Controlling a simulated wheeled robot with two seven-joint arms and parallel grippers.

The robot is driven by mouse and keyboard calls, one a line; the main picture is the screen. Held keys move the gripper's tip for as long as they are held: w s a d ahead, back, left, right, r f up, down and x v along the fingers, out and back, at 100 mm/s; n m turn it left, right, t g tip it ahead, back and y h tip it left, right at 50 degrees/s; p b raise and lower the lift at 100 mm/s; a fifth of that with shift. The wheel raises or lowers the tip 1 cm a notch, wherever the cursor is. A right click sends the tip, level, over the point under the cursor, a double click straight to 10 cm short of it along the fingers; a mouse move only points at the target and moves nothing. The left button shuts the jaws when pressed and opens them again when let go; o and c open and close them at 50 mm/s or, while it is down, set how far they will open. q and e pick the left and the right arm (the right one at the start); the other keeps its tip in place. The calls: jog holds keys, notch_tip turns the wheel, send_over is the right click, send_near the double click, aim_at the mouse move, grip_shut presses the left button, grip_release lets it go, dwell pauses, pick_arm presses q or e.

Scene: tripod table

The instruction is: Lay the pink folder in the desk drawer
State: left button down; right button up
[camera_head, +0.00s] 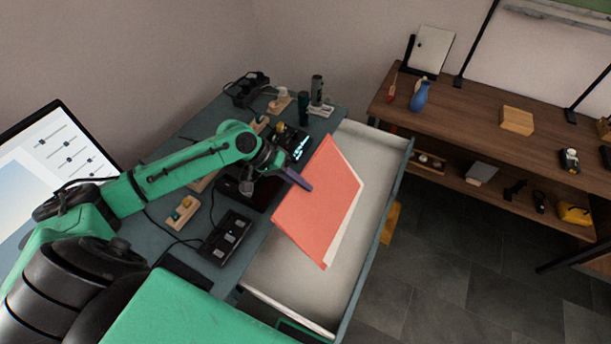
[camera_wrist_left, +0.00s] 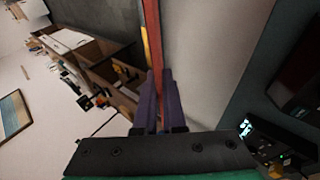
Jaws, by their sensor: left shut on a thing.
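The pink folder (camera_head: 318,203) shows in the head view as a coral-pink sheet with a pale edge, tilted over the open desk drawer. My left gripper (camera_head: 298,180) is shut on the folder's left edge. In the left wrist view the folder (camera_wrist_left: 154,35) is seen edge-on between the purple fingers of the left gripper (camera_wrist_left: 158,90). The desk drawer (camera_head: 375,150) is pulled out, pale inside, and the folder hides part of its floor. I cannot tell whether the folder's lower corner touches the drawer. My right gripper is not in view.
The grey-blue desk (camera_head: 190,150) holds a black device (camera_head: 226,238), wooden blocks (camera_head: 183,211) and cables left of the drawer. A wooden shelf (camera_head: 470,115) with a blue vase (camera_head: 419,96) stands at the right. Dark tiled floor lies between shelf and drawer.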

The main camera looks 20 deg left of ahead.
aim_at(315, 217)
pick_arm(q)
jog(key=shift+s+r, duration=0.35)
jog(key=shift+s, duration=0.3)
jog(key=shift+a+r+p, duration=0.1)
jog(key=shift+r+p, duration=0.2)
jog(key=shift+p, duration=0.6)
jog(key=d+f+b, duration=0.1)
jog(key=f+b, duration=0.1)
jog(key=f, duration=0.2)
jog(key=d+f+b, duration=0.1)
jog(key=f, duration=0.3)
jog(key=d+f+b, duration=0.2)
jog(key=f, duration=0.2)
jog(key=shift+b, duration=0.35)
jog(key=shift+x, duration=0.75)
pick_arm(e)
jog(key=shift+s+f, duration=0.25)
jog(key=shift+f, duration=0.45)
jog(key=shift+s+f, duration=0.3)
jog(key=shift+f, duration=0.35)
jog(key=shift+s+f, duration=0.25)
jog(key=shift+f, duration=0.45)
pick_arm(q)
jog(key=shift+s, duration=0.1)
jog(key=c, duration=0.9)
grip_release()
